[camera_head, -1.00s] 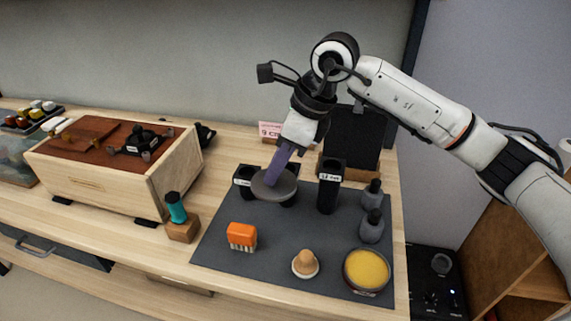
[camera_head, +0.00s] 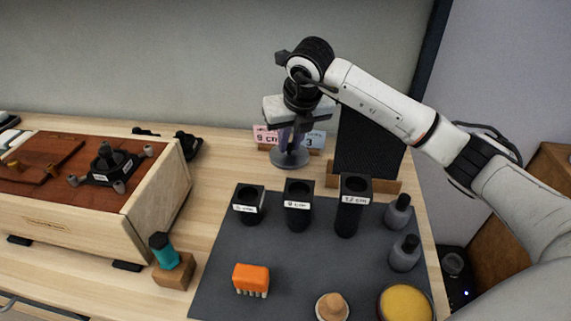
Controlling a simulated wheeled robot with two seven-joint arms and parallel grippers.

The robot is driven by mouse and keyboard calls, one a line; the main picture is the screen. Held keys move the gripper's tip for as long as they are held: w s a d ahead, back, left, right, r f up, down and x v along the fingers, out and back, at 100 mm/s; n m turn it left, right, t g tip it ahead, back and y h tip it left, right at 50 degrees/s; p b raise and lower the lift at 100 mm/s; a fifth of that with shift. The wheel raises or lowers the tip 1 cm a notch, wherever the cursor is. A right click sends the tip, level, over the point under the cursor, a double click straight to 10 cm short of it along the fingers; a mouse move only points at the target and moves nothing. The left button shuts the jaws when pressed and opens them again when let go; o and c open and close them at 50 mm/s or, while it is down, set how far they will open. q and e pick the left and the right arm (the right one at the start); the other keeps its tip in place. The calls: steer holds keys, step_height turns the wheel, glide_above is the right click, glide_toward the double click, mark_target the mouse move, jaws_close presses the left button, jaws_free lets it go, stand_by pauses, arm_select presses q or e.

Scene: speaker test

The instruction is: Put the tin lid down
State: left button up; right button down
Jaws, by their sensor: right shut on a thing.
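The tin lid (camera_head: 289,159) is a round grey disc at the back of the wooden table, behind the dark mat and in front of the small cards. An open round tin with yellow contents (camera_head: 405,303) stands at the mat's front right corner. My left gripper is not in view.
Several black labelled cups, one of them a cup (camera_head: 297,205), stand on the dark mat (camera_head: 225,270) with grey bottles (camera_head: 405,253) and an orange brush (camera_head: 251,279). A black panel (camera_head: 368,145) and cards (camera_head: 265,137) stand behind. A wooden box (camera_head: 90,200) is left. Bare wood lies between.

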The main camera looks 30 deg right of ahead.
mark_target(291, 158)
steer(key=shift+s+f, duration=0.2)
steer(key=shift+f, duration=0.6)
steer(key=shift+w+f, duration=0.1)
steer(key=shift+f, duration=2.5)
steer(key=c, duration=1.7)
jaws_free()
steer(key=shift+r, duration=0.1)
steer(key=v, duration=1.2)
